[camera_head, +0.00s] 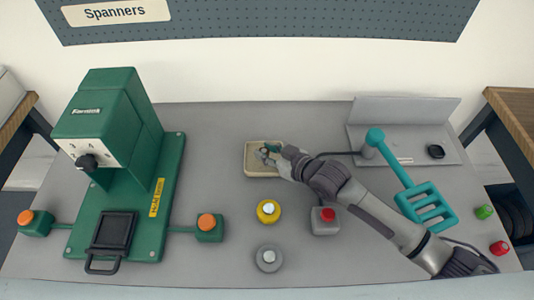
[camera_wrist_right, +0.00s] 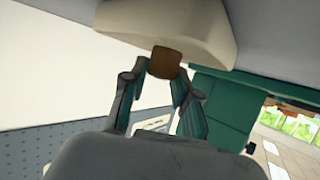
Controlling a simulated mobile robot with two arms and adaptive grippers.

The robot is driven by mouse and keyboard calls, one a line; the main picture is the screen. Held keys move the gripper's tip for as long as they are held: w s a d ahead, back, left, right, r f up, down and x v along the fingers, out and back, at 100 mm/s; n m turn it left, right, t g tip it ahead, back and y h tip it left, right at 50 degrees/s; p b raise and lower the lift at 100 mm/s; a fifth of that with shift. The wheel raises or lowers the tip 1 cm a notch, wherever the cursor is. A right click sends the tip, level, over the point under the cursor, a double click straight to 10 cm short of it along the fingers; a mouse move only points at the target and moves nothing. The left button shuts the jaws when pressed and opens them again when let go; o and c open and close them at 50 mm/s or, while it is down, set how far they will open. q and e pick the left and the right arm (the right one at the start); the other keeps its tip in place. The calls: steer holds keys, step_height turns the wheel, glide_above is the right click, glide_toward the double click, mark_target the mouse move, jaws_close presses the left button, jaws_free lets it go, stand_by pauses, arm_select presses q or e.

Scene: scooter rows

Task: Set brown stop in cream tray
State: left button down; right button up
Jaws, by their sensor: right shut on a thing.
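The cream tray (camera_head: 262,172) is a small shallow tray on the grey bench, near its back middle. It also shows in the right wrist view (camera_wrist_right: 205,25). My right gripper (camera_head: 266,152) reaches in from the right, with its fingers over the tray. In the right wrist view, the fingers of my right gripper (camera_wrist_right: 162,80) are shut on the brown stop (camera_wrist_right: 164,62), a small brown block at the tray's edge in the picture. I cannot tell whether the stop touches the tray. In the head view the fingers hide the stop. My left gripper is not in view.
A green press (camera_head: 110,150) with orange buttons stands at the left. Yellow (camera_head: 268,211), grey (camera_head: 269,258) and red-topped (camera_head: 326,220) button units sit in front of the tray. A teal slotted tool (camera_head: 425,205) and a grey stand (camera_head: 405,110) are at the right.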

steer(key=shift+f, duration=0.85)
steer(key=shift+f, duration=0.15)
steer(key=shift+s+f+b, duration=0.35)
steer(key=shift+f, duration=0.2)
steer(key=o, duration=0.9)
steer(key=shift+s+f, duration=0.1)
steer(key=shift+f, duration=0.1)
steer(key=shift+r, duration=0.2)
steer(key=v, duration=0.4)
steer(key=r+v, duration=0.1)
steer(key=v, duration=0.7)
steer(key=shift+w+r, duration=0.15)
steer(key=shift+w, duration=0.25)
